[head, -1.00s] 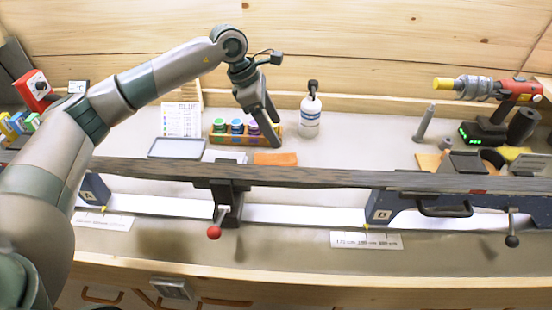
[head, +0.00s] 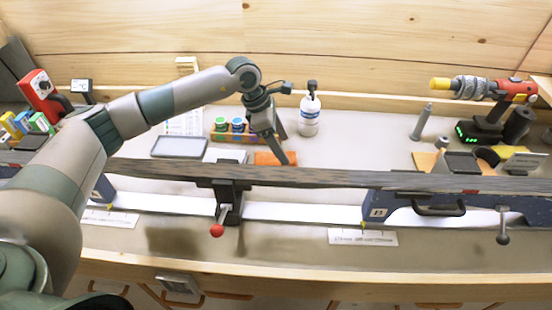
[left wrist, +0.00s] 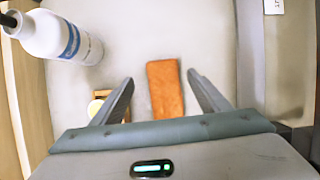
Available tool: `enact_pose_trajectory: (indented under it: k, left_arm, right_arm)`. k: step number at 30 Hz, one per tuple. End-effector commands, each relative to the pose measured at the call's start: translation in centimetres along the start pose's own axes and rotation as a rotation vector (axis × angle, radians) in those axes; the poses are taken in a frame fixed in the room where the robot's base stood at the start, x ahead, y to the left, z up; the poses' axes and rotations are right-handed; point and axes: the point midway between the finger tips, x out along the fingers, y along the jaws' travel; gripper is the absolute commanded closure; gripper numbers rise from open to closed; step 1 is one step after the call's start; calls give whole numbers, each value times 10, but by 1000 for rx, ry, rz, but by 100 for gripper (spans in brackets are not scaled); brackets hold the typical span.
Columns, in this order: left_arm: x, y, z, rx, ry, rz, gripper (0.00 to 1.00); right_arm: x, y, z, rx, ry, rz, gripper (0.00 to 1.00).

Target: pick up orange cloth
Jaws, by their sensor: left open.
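The orange cloth (head: 268,158) lies flat on the bench behind the long dark ski. In the left wrist view the orange cloth (left wrist: 165,89) is a narrow rectangle between and beyond the fingertips. My left gripper (head: 280,158) is open, with its fingers pointing down over the cloth in the head view. In the left wrist view the open left gripper (left wrist: 159,80) has one finger on each side of the cloth, with nothing held. Part of the cloth is hidden behind a finger in the head view. My right gripper is not in view.
A white bottle (head: 309,117) stands behind the cloth, and also shows in the left wrist view (left wrist: 62,36). A wooden rack of small jars (head: 222,136) is to the left. The ski (head: 300,175) on its vise (head: 228,195) runs along the front.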

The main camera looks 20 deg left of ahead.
Motion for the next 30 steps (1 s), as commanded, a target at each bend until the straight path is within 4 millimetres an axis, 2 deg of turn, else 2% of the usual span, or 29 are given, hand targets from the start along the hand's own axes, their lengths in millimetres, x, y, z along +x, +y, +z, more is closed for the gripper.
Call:
enact_pose_trajectory:
  k: [1,6,12,27,29,30]
  left_arm:
    - [2,-2,0,-1,1,-3,31]
    - [19,-7,-5,-3,3,-4,31]
    - [40,-6,-5,0,1,-2,31]
    - [43,-5,-6,0,1,-1,31]
    - [43,-5,-6,0,1,-1,43]
    - [43,-5,-6,0,1,-1,53]
  right_arm:
    - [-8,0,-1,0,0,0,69]
    - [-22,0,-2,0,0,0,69]
    - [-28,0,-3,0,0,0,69]
    - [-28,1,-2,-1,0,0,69]
    - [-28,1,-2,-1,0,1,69]
    - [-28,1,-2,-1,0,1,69]
